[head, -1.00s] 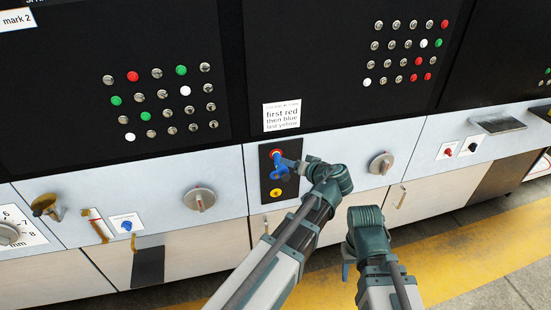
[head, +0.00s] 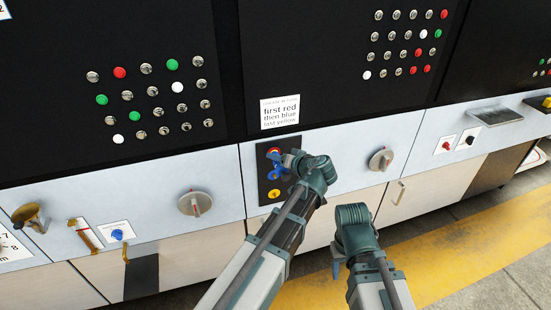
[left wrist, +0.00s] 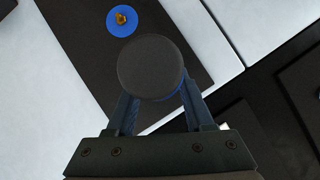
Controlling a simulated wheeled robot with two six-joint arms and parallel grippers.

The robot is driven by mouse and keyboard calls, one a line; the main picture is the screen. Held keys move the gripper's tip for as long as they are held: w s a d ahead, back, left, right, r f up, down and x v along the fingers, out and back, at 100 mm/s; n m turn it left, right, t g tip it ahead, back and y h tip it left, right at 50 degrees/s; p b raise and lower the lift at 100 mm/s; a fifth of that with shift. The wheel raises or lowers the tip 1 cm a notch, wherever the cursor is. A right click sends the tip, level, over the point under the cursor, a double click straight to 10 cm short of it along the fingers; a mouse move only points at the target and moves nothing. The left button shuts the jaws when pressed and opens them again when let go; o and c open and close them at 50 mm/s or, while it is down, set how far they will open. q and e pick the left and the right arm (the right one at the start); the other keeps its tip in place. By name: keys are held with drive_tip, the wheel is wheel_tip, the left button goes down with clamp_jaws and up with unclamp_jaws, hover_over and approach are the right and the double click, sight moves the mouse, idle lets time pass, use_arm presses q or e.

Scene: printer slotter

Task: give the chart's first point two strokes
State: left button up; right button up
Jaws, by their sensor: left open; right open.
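The lubrication chart (head: 280,112) is a white label on the black panel, reading "first red then blue last yellow". Below it a dark plate (head: 264,184) carries a red point (head: 274,151) at top and a yellow point (head: 274,194) at bottom. A blue disc with a brass centre (left wrist: 122,20) shows beyond. My right gripper (head: 336,262) hangs low, away from the panel.
Grey knobs (head: 195,202) (head: 381,160) flank the plate on the light front panel. A blue knob (head: 117,235) and a brass fitting (head: 30,216) are at left. A dark ledge (head: 495,115) juts out at right. Open floor with a yellow stripe (head: 450,255) lies at lower right.

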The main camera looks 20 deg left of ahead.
use_arm(q)
clamp_jaws()
drive_tip(key=shift+s+d, duration=0.1)
drive_tip(key=shift+s, duration=0.1)
idle(0.3)
drive_tip(key=shift+s+d, duration=0.6)
drive_tip(key=shift+s, duration=0.3)
drive_tip(key=shift+s+d, duration=0.6)
drive_tip(key=shift+s, duration=0.3)
